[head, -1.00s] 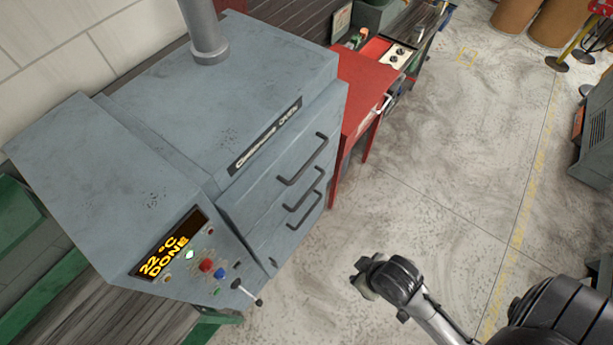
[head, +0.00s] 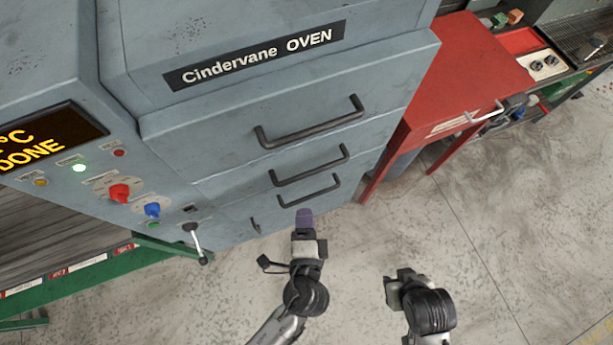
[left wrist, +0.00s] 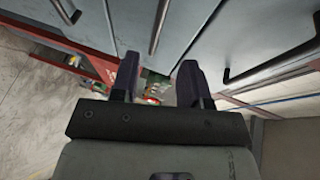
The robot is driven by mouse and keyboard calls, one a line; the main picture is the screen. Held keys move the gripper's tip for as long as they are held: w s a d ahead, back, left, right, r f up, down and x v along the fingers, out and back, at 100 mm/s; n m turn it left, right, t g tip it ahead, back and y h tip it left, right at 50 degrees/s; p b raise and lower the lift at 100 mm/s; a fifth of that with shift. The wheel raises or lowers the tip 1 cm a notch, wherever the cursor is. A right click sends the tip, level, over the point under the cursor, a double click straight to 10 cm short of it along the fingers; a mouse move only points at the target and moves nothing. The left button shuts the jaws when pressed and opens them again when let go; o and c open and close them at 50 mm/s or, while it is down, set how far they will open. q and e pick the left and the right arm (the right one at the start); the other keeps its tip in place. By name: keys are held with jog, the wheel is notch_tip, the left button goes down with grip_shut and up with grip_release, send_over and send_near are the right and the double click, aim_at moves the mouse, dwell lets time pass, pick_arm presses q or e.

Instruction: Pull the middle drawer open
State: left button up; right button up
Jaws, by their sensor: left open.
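The grey-blue oven has three stacked drawers, each with a dark bar handle. The middle drawer's handle (head: 310,166) lies between the top handle (head: 310,122) and the bottom handle (head: 310,190). The drawer fronts look closed. My left gripper (head: 305,217) is just below the bottom handle in the head view, apart from the handles. In the left wrist view its fingers (left wrist: 160,78) are spread with no handle between them; a bar handle (left wrist: 158,28) shows beyond them. My right gripper (head: 393,285) is lower right over the floor; its jaws are too unclear to read.
A control panel with a lit display (head: 45,140), knobs and a lever (head: 196,240) is left of the drawers. A red table (head: 455,75) stands close on the right. A green frame (head: 110,272) is at lower left. The floor in front is clear.

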aim_at(310, 175)
pick_arm(q)
jog(key=shift+m, duration=0.3)
jog(key=x, duration=0.9)
jog(key=d+x, duration=0.1)
jog(key=x, duration=0.3)
jog(key=shift+w+d, duration=0.1)
jog(key=shift+w, duration=0.35)
grip_shut()
